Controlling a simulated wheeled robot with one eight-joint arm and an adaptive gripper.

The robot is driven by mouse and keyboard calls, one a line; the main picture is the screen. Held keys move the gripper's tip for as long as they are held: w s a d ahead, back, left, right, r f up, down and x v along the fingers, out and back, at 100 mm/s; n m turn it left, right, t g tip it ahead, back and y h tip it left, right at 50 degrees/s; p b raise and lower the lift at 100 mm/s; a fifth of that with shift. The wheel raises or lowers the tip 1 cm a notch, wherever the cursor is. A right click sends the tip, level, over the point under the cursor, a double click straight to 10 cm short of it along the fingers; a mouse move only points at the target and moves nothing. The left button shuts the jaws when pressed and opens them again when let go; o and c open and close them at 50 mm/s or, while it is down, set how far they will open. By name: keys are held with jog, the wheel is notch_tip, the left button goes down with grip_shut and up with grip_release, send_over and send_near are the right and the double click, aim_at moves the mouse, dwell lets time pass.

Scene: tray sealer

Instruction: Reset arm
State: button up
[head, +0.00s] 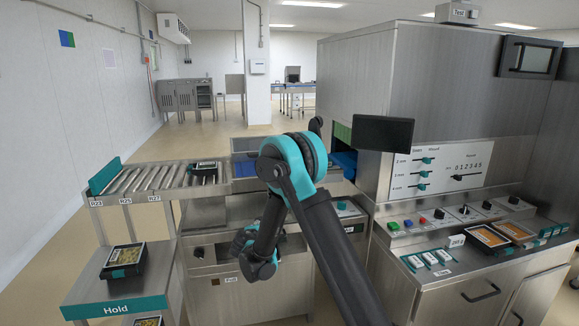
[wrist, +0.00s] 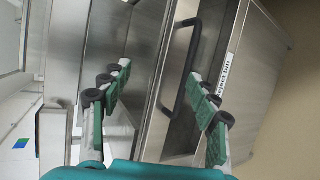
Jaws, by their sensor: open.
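My arm reaches up from the bottom of the head view, bends at a teal elbow and hangs down. My gripper (head: 256,258) is low in front of the steel cabinet under the conveyor; its fingertips are hard to make out there. Beyond the fingers, the wrist view shows a steel front with a dark bar handle (wrist: 181,66) and a label reading "Reject bin" (wrist: 229,78), turned sideways.
The steel tray sealer (head: 448,85) and its control panel (head: 440,175) stand right. A roller conveyor (head: 150,180) bears a dark tray (head: 203,172). The teal-edged Hold shelf (head: 118,306) at lower left bears a filled tray (head: 124,259). Open floor lies behind.

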jog(key=s+d+r+m+g, duration=0.3)
jog(key=s+d+m, duration=0.2)
jog(key=s+d, duration=0.5)
jog(key=s+d+r+m+g, duration=0.3)
jog(key=s+d+m, duration=0.25)
jog(key=d, duration=0.95)
jog(key=s+d+f+m+g+y, duration=0.1)
jog(key=s+m, duration=0.3)
jog(key=s, duration=0.8)
jog(key=s+d+f+m+g+y, duration=0.1)
jog(key=s+d+f+m+g, duration=0.1)
jog(key=s, duration=1.1)
jog(key=shift+d+f+m, duration=0.15)
jog(key=shift+d+m, duration=0.7)
jog(key=shift+d, duration=0.2)
